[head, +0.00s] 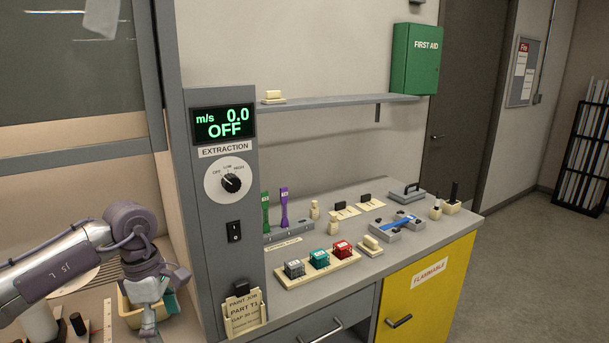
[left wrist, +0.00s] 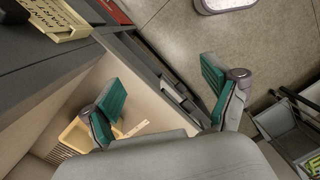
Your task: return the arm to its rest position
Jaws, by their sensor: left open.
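My left arm comes in from the lower left in the head view, in front of the fume hood opening. My left gripper (head: 160,308) hangs at the end of it, fingers down, in front of a beige bin (head: 126,311) that it partly hides. In the left wrist view the two teal-padded fingers of the left gripper (left wrist: 165,97) stand wide apart with nothing between them. The bin (left wrist: 76,134) shows behind one finger there. My right gripper is in neither view.
The grey extraction panel (head: 214,176) reads OFF and stands just right of the gripper. The counter (head: 335,284) holds coloured blocks and tools. Floor (left wrist: 178,30) shows beyond the fingers in the left wrist view.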

